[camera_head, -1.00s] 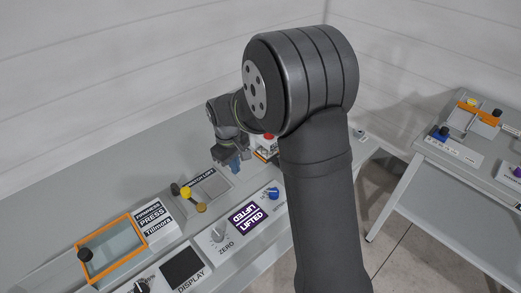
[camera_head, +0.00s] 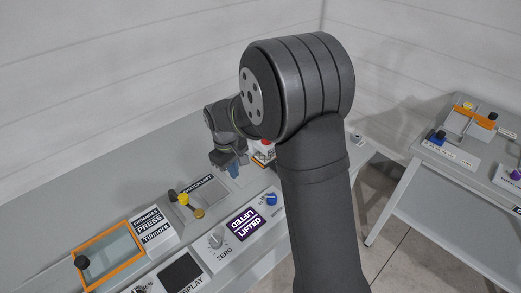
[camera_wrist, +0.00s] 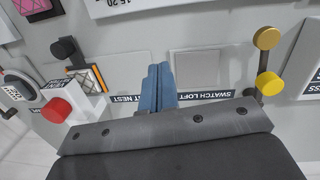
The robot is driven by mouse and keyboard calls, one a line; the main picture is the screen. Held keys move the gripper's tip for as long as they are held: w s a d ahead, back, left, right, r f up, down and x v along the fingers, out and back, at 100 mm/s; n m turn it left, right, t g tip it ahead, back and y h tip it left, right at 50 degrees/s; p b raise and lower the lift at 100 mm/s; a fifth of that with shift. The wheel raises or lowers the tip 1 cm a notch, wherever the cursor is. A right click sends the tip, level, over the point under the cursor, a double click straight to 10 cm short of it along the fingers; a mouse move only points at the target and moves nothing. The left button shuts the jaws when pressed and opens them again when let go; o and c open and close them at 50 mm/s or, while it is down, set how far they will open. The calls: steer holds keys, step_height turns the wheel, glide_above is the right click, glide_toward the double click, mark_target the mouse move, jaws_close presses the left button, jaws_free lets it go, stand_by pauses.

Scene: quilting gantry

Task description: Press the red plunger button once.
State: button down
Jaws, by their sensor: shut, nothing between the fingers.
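The red plunger button (camera_wrist: 57,110) is a round red cap on a white housing (camera_wrist: 84,104), at the left of the wrist view. In the head view the red button (camera_head: 268,143) shows partly, beside my arm, which hides part of its housing. My gripper (camera_wrist: 160,72) has blue fingers closed together with nothing between them. In the wrist view it lies to the right of the button, apart from it. In the head view my gripper (camera_head: 233,171) points down over the bench, left of the button.
A swatch loft panel (camera_wrist: 202,68) has yellow and tan knobs (camera_wrist: 268,82) at its right. A black knob (camera_wrist: 64,48) stands near the red button. In the head view, an orange-framed press (camera_head: 112,256), blue knob (camera_head: 271,199) and LIFTED display (camera_head: 245,224) line the bench.

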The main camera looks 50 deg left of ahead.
steer(key=w+a+r+m+t+y, duration=0.1)
steer(key=w+a+r+m+t, duration=0.2)
steer(key=w+r, duration=0.3)
steer(key=w+a+r+m+t+y, duration=0.1)
steer(key=w+a+r+m+t, duration=0.2)
steer(key=w, duration=1)
step_height(320, 180, up, 3)
steer(key=shift+f+m+t+y, duration=0.15)
steer(key=shift+m+t+y, duration=0.15)
steer(key=shift+m+t, duration=0.8)
steer(key=shift+f, duration=0.1)
steer(key=shift+f, duration=4.3)
steer(key=shift+f, duration=0.1)
steer(key=shift+f, duration=0.35)
